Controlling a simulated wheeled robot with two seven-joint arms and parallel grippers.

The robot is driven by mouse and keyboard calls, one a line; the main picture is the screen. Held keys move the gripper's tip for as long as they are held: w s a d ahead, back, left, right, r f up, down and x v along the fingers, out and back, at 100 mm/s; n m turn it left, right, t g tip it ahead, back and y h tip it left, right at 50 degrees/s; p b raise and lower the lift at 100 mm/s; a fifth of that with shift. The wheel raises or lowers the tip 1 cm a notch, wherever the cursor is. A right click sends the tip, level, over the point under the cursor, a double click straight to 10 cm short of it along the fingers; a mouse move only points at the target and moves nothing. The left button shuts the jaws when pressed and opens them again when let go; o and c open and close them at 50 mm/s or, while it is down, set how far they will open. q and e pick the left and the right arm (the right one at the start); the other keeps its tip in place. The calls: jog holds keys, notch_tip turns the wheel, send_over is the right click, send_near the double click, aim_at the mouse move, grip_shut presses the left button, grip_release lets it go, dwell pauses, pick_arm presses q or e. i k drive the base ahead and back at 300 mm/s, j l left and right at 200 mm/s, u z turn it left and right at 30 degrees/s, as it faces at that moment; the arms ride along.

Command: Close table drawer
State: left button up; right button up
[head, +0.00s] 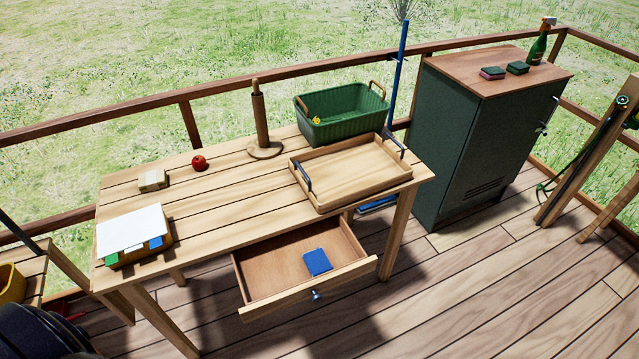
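The wooden table (232,209) stands on the deck in the middle of the head view. Its drawer (271,272) is pulled well out toward the front, below the tabletop's front edge. A blue item (317,262) lies inside the drawer, toward its front right. A small metallic knob (316,295) sits in the middle of the drawer's front panel. Neither of my grippers shows in this view.
The tabletop holds a wooden tray (397,177), a green basket (345,128), a wooden holder (262,120), a red apple (199,162) and a small block (152,180). A green cabinet (455,150) stands right of the table. Deck floor (440,300) in front is clear.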

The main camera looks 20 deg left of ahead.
aim_at(273, 276)
jog(key=u, duration=0.85)
